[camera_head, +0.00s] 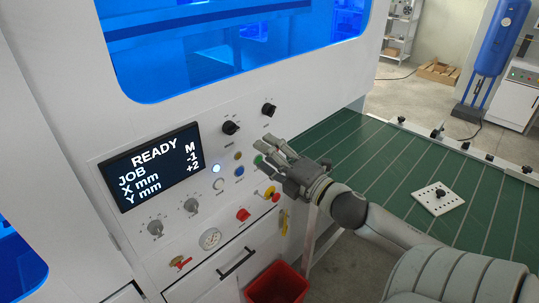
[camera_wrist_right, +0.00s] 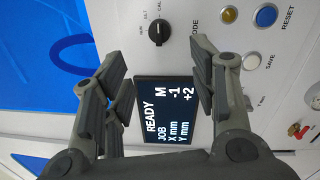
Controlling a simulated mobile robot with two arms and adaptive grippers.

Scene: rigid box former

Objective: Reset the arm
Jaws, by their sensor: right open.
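My right gripper (camera_head: 272,152) reaches in from the right in the head view. Its fingers are apart and empty in front of the machine's white control panel, near the small coloured buttons. In the right wrist view the gripper (camera_wrist_right: 160,88) shows two spread fingers, with the dark display (camera_wrist_right: 168,108) seen between them. The display (camera_head: 152,168) reads READY, JOB, X mm, Y mm, with M, -1 and +2. My left gripper is in neither view.
A blue button (camera_wrist_right: 265,16) labelled RESET and a black knob (camera_wrist_right: 158,30) show in the wrist view. The panel also has a gauge (camera_head: 210,238) and a red knob (camera_head: 243,214). A red bin (camera_head: 277,284) stands below. A green slatted table (camera_head: 350,150) lies right, bearing a white plate (camera_head: 437,198).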

